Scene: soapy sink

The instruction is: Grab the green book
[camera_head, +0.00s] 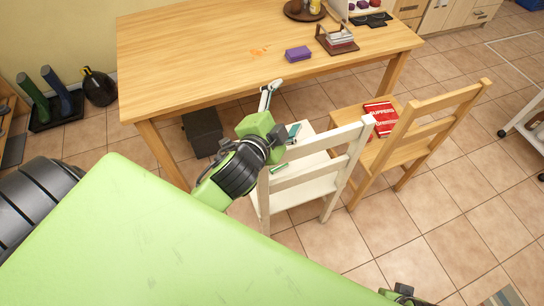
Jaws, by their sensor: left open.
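My left gripper (279,115) reaches in over the white chair, beside the table's front edge. It is open, with one pale finger pointing up toward the tabletop. A green-teal item (279,168), which may be the green book, shows in small part on the white chair's seat, right by my gripper. The gripper and the chair back hide much of that spot, so I cannot make out its full shape or any contact. Of my right arm, only a small green and black part shows at the bottom edge; its fingers are not visible.
The white chair (316,183) stands at the wooden table (200,55). A wooden chair (430,130) beside it carries a red book (381,118). A purple block (298,54) and a holder (337,40) are on the table. A dark bin (203,133) stands underneath.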

